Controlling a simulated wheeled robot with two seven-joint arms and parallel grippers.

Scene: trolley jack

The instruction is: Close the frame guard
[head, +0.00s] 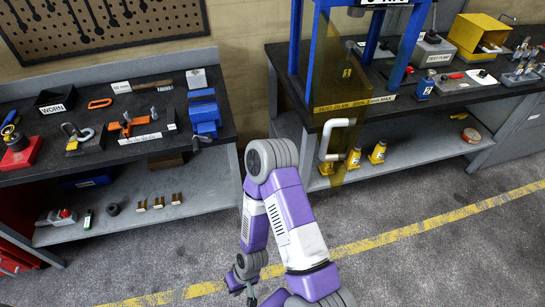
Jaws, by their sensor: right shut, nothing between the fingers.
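The frame guard (329,85) is a see-through amber panel at the left side of the blue press frame (408,45). It stands swung out toward me, past the bench edge, so the front of the frame is uncovered. A white handle (326,138) is on the lower part of the guard. My right gripper (247,292) is low near the bottom edge, over the floor, and points down. It is small in view, shut and empty, well apart from the handle and guard. My left gripper is out of view.
A left bench (100,175) holds tools and a blue vise (205,112). The right bench (450,104) carries the press and a yellow box (478,40). Yellow bottle jacks (378,152) stand on its lower shelf. A yellow line (400,233) crosses the clear floor.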

